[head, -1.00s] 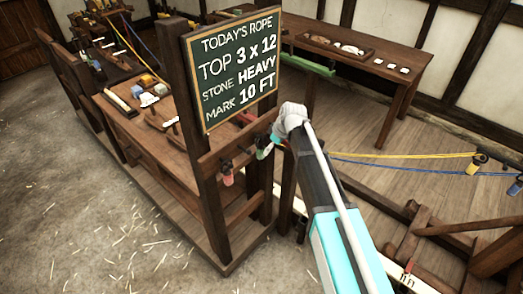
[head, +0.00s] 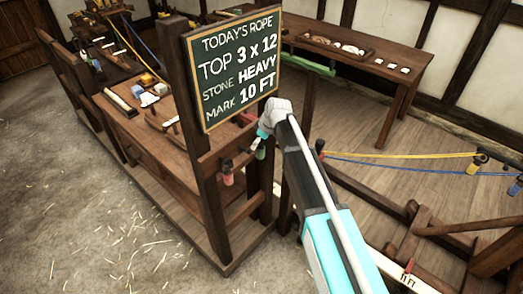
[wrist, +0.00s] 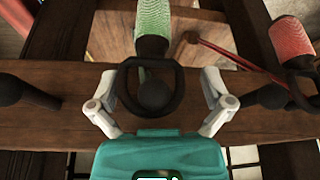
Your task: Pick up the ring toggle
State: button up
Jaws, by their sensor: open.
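The ring toggle, a black ring (wrist: 126,82) with a green textured grip (wrist: 153,18), hangs around a dark round-headed peg (wrist: 153,95) on a wooden rail. My gripper (wrist: 160,100) is open in the wrist view, with one pale finger on each side of the ring and nothing clamped. Whether the fingers touch the ring cannot be told. In the head view my gripper (head: 262,134) is at the rail below the chalkboard, and the green grip (head: 261,151) shows just beneath it.
A red-gripped tool (wrist: 290,38) hangs on the peg to the right in the wrist view; it also shows in the head view (head: 227,176). A bare peg (wrist: 22,93) is at the left. A chalkboard (head: 232,66) stands above the rail. Blue and yellow ropes (head: 400,157) stretch at the right.

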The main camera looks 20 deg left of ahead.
jog(key=shift+f, duration=0.5)
jog(key=c, duration=0.9)
jog(key=shift+c, duration=0.2)
jog(key=shift+r, duration=0.15)
jog(key=shift+r+p, duration=0.55)
jog(key=shift+r, duration=0.1)
jog(key=shift+s+d+r, duration=0.1)
jog(key=shift+d+r, duration=0.05)
jog(key=shift+d, duration=0.05)
jog(key=s+d, duration=0.3)
jog(key=d, duration=1.4)
jog(key=shift+s, duration=0.2)
jog(key=shift+d, duration=0.1)
